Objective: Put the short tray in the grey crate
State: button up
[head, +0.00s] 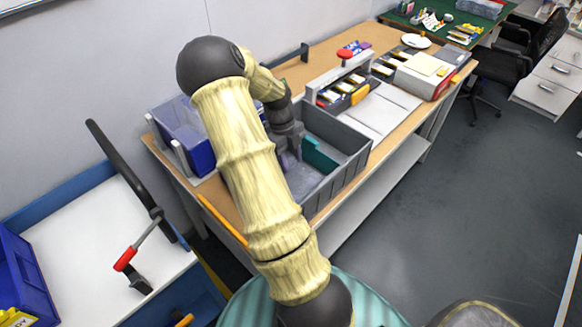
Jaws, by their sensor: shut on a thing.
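The grey crate (352,141) stands open on the wooden workbench. My gripper (291,163) points down inside the crate, towards its left side, and is partly hidden by my arm. A teal piece (318,155) shows inside the crate, just right of my fingers. It appears to be the short tray, and my gripper appears shut on it. My arm hides most of its outline, so I cannot tell whether it touches the crate floor.
A blue bin (180,130) stands left of the crate. Dark trays with pouch cells (342,94) and a white box (424,76) stand behind it. A white-topped bench with a red-handled lever (125,260) is at lower left.

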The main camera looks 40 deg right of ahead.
aim_at(291, 167)
jog(key=shift+f, duration=1.85)
jog(key=shift+f, duration=0.15)
jog(key=o, duration=1)
jog(key=v, duration=1.2)
